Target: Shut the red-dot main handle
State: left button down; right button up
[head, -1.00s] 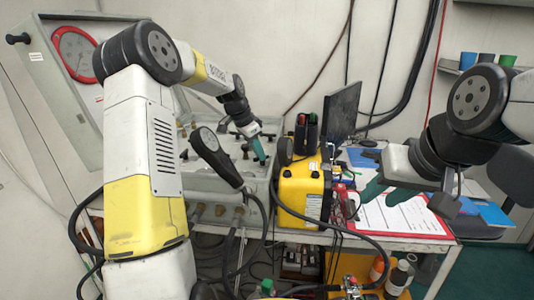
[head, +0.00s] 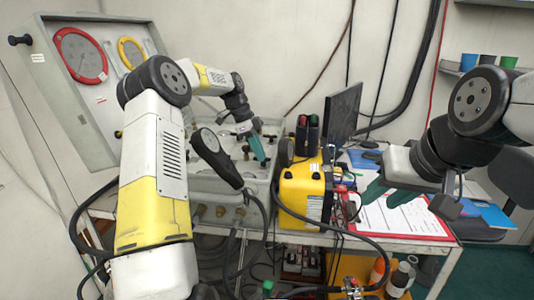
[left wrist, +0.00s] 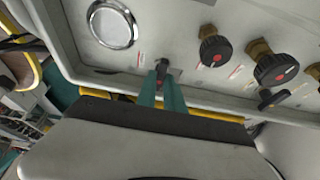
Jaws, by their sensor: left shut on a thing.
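My left gripper (left wrist: 162,92) is shut on a small black handle (left wrist: 162,68) with a red mark, low on the grey air panel (left wrist: 190,25) in the left wrist view. The teal fingertips cover part of the handle, so its full angle is hard to read. In the head view my left gripper (head: 258,148) is at the right part of the panel, and the handle there is too small to make out. My right gripper (head: 388,192) is apart from the panel, with its teal fingers spread and nothing seen between them, above the clipboard.
Black knobs with red marks (left wrist: 215,50) (left wrist: 276,68) and another small black handle (left wrist: 272,98) sit to the right on the panel. A round gauge (left wrist: 112,24) is to the left. A yellow case (head: 304,190) and a monitor (head: 343,118) stand right of the panel.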

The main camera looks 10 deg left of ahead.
pick_arm(q)
jog(key=shift+a, duration=0.1)
dwell(0.3)
jog(key=c, duration=1.5)
grip_release()
jog(key=shift+o, duration=0.2)
jog(key=shift+r, duration=0.1)
jog(key=v, duration=0.7)
jog(key=shift+r, duration=0.3)
jog(key=shift+a, duration=0.1)
